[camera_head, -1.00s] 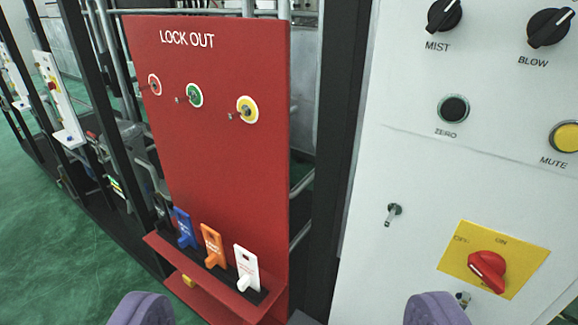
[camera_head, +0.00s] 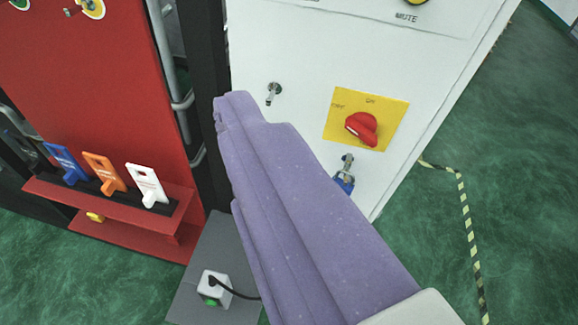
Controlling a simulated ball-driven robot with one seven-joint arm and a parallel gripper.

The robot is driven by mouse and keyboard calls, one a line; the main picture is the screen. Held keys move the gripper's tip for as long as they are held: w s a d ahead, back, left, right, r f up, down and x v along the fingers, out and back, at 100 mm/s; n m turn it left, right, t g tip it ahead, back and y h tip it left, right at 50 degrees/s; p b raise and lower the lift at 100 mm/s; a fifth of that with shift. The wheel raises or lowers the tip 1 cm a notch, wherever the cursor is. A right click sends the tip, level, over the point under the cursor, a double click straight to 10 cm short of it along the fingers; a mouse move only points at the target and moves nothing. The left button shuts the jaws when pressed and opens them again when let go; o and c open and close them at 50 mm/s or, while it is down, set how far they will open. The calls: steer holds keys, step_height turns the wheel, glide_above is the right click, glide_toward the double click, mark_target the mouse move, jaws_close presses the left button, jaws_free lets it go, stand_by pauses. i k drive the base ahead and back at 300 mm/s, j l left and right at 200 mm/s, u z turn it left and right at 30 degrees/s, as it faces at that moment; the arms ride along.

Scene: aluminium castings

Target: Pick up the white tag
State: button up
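The white tag (camera_head: 148,187) stands upright at the right end of a row on the red lockout board's shelf, beside an orange tag (camera_head: 104,172) and a blue tag (camera_head: 67,163). My purple gripper (camera_head: 248,115) fills the middle of the view, right of the white tag and apart from it. It slants up and left in front of the white panel. I cannot make out two separate fingers or a gap between them. No tag shows at its tip.
The red board (camera_head: 90,85) has a shelf (camera_head: 185,208) with a lower ledge. Right of it are a dark post and a white panel (camera_head: 300,55) with a red switch (camera_head: 362,128) and a blue padlock (camera_head: 344,184). A grey plate with a white box (camera_head: 213,287) lies below.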

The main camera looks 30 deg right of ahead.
mark_target(151, 187)
steer(key=i+j+u, duration=0.15)
steer(key=i+u, duration=0.15)
steer(key=i, duration=0.15)
steer(key=i+u, duration=0.3)
steer(key=i, duration=0.2)
